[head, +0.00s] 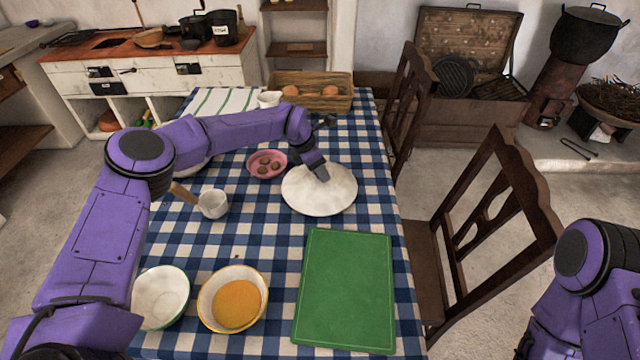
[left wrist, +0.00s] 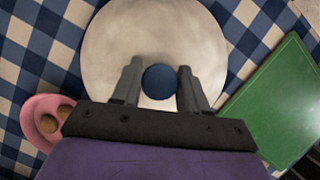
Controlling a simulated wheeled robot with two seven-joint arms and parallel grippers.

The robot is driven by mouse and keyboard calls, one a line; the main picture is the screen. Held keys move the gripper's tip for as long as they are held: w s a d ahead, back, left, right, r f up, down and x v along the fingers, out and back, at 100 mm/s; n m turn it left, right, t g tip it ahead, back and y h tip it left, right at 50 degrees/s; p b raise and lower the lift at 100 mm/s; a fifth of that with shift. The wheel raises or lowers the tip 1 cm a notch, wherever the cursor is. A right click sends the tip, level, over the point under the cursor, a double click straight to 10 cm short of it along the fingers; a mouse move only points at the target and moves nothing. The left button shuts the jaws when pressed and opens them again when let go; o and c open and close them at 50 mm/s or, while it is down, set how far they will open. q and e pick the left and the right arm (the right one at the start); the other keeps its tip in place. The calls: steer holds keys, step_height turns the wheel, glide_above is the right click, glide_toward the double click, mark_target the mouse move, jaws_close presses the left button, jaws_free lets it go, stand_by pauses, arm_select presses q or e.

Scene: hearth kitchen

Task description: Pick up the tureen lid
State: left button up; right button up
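The tureen lid (head: 310,203) is a broad white disc on the checked table, near the middle. In the left wrist view the lid (left wrist: 105,50) fills the upper middle and has a round dark blue knob (left wrist: 160,82). My left gripper (head: 321,175) points down at the lid and hides the knob in the head view. In the left wrist view the left gripper (left wrist: 159,67) is open, one finger on each side of the knob with a small gap beside each. I cannot tell what lies beneath the lid. My right gripper is out of view.
A pink bowl (head: 252,167) sits left of the lid, a green board (head: 346,290) in front. A white pan (head: 213,204), a green-rimmed bowl (head: 160,297) and a yellow-rimmed bowl (head: 208,299) stand front left. A basket (head: 335,103) is behind; chairs (head: 500,190) line the right.

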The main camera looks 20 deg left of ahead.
arm_select(q)
jaws_close()
steer(key=shift+r, duration=0.2)
